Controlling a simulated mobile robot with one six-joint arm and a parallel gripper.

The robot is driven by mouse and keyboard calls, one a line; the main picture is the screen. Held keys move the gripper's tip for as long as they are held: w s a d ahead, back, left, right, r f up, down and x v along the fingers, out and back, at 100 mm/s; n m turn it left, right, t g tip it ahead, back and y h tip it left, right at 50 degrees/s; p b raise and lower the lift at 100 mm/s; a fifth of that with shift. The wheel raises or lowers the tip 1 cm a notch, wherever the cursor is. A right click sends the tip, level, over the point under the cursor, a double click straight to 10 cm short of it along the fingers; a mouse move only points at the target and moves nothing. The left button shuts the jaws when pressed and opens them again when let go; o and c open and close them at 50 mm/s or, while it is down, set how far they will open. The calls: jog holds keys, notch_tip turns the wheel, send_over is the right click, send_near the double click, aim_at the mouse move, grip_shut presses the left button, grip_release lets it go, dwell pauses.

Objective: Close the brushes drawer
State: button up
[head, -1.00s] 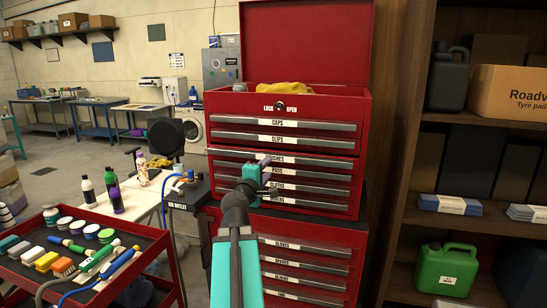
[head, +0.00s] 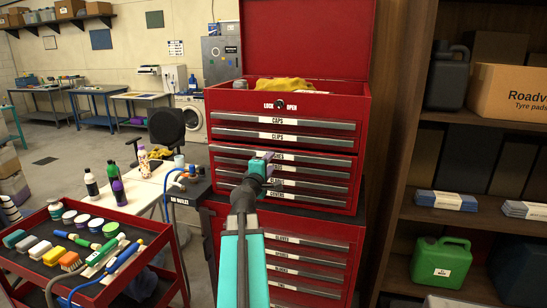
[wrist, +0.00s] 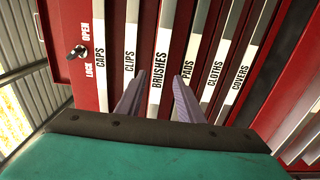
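The brushes drawer (head: 228,150) is the third one down in the upper red cabinet. In the head view its front lies close to level with the other fronts; I cannot tell whether a small gap is left. Its BRUSHES label (wrist: 160,72) is plain in the wrist view and looks larger than the labels beside it. My gripper (head: 268,160) is at this drawer and partly hides its label in the head view. In the wrist view my gripper (wrist: 160,92) has its two fingers apart, one on each side of the label, with nothing held. Contact with the front is not clear.
The caps drawer (head: 320,123) and clips drawer (head: 320,140) are above, with several more drawers below. The cabinet lid (head: 305,40) stands up. A red cart (head: 172,262) with brushes is at the left, and a wooden shelf (head: 420,215) at the right.

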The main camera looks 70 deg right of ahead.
jog(key=shift+w+d+p, duration=0.1)
jog(key=shift+d+p, duration=0.5)
jog(key=shift+d, duration=1.95)
jog(key=shift+c, duration=0.2)
grip_shut()
